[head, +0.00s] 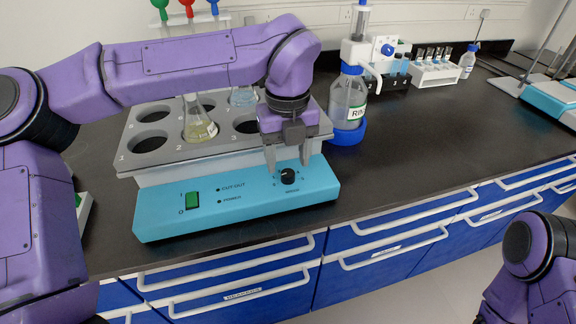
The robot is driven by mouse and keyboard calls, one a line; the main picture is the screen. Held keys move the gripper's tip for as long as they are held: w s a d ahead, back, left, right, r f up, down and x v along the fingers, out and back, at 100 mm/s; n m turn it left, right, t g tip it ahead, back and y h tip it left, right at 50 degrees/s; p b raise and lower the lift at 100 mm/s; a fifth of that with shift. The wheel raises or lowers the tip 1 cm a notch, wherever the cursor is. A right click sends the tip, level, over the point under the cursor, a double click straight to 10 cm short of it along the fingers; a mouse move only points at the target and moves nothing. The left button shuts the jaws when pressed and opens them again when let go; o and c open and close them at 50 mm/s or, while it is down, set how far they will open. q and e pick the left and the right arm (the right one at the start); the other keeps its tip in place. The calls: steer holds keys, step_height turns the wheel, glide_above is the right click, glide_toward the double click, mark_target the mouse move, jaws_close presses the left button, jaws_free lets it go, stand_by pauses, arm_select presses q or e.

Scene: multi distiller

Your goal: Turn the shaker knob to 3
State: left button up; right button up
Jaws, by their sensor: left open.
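The shaker (160,216) stands near the front edge of the bench, with a blue front panel and a grey top plate with numbered round holes. Its black knob (288,176) is at the right of the panel; the marks around it are too small to read. A green switch (192,200) is at the panel's left. My left gripper (288,168) is open and points down at the knob, one finger on each side of it. I cannot tell whether the fingers touch it. My right arm shows at the lower right, but its gripper is outside the view.
A flask (199,130) with yellowish liquid sits in one shaker hole, and another flask (243,97) is behind. A bottle with a dispenser (348,95) stands close right of the shaker. The bench (430,130) is clear farther right, before a white rack (436,74).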

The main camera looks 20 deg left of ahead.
mark_target(288, 172)
arm_select(q)
steer(key=f, duration=0.3)
steer(key=shift+w, duration=0.25)
steer(key=shift+s+f, duration=0.1)
steer(key=shift+f, duration=0.05)
steer(key=shift+s, duration=0.1)
steer(key=shift+c, duration=0.3)
steer(key=c, duration=1)
